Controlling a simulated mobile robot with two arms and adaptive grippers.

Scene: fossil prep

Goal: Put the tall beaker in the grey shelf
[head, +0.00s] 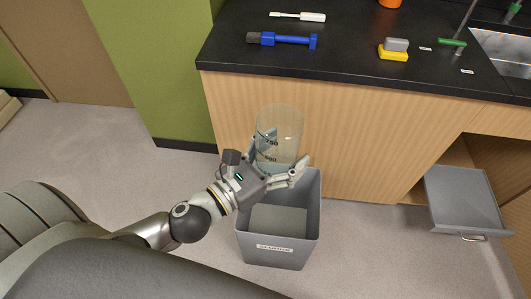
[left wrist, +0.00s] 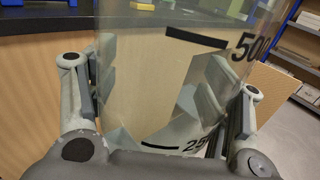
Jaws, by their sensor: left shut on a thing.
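The tall beaker (head: 281,122) is clear glass with black volume marks. My left gripper (head: 281,152) is shut around its lower part and holds it roughly upright, in front of the wooden counter and above a grey bin in the head view. In the left wrist view the beaker (left wrist: 165,85) sits between the two fingers, and large 500 and 250 marks show on it. A shelf unit with blue uprights (left wrist: 291,22) shows at the right edge of the left wrist view; I cannot tell if it is the grey shelf. My right gripper is not in view.
The grey bin (head: 280,255) stands on the floor below the beaker. The black countertop (head: 365,65) carries a blue tool (head: 285,39), a white-handled tool (head: 300,16) and a yellow-and-grey block (head: 393,50). A grey drawer (head: 462,197) stands open at right.

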